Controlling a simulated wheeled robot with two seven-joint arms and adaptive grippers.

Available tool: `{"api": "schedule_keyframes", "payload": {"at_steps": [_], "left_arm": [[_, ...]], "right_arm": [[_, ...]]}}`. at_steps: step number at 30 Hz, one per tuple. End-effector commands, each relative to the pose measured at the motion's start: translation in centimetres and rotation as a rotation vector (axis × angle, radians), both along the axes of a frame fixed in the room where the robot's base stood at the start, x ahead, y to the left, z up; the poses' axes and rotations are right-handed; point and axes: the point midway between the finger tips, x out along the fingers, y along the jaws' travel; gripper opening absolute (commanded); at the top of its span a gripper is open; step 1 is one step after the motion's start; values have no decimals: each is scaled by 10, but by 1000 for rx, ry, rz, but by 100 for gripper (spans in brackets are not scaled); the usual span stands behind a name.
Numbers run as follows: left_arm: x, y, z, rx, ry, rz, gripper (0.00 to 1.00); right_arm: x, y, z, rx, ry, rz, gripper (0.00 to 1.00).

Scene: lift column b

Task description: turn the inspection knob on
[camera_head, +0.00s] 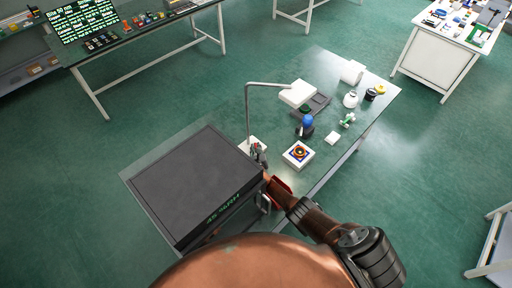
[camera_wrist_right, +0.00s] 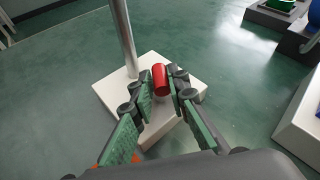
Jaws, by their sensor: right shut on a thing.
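A red cylindrical knob (camera_wrist_right: 160,79) stands on the white square base (camera_wrist_right: 105,92) of a lamp in the right wrist view. My right gripper (camera_wrist_right: 160,88) has its green-padded fingers on both sides of the knob and is shut on it. In the head view the right gripper (camera_head: 259,152) is at the lamp's white base (camera_head: 246,144), and it hides the knob. The lamp's grey post (camera_head: 247,112) rises from the base to a white head (camera_head: 298,93). I cannot tell the knob's turn position. My left gripper is not in view.
A large dark box (camera_head: 195,180) stands to the left of the lamp base. A white box with an orange and blue ring (camera_head: 299,153) is to the right, and a blue ball on a dark stand (camera_head: 307,124) is behind it. The table's right part holds several small things.

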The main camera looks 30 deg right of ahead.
Motion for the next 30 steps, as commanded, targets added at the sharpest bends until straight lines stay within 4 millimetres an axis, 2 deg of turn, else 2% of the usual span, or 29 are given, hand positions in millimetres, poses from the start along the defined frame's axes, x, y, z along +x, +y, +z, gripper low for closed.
{"api": "schedule_keyframes", "payload": {"at_steps": [16, 17, 21, 24, 30], "left_arm": [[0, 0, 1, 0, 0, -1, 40], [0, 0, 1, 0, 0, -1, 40], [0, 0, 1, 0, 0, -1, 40], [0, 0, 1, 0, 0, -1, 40], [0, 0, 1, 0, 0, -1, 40]], "right_arm": [[-1, -3, -1, -3, 1, -30, 0], [-1, -3, -1, -3, 1, -30, 15], [-1, -3, -1, -3, 1, -29, 25], [-1, -2, -1, -1, 1, -27, 32], [0, -1, 0, -1, 0, -26, 32]]}}
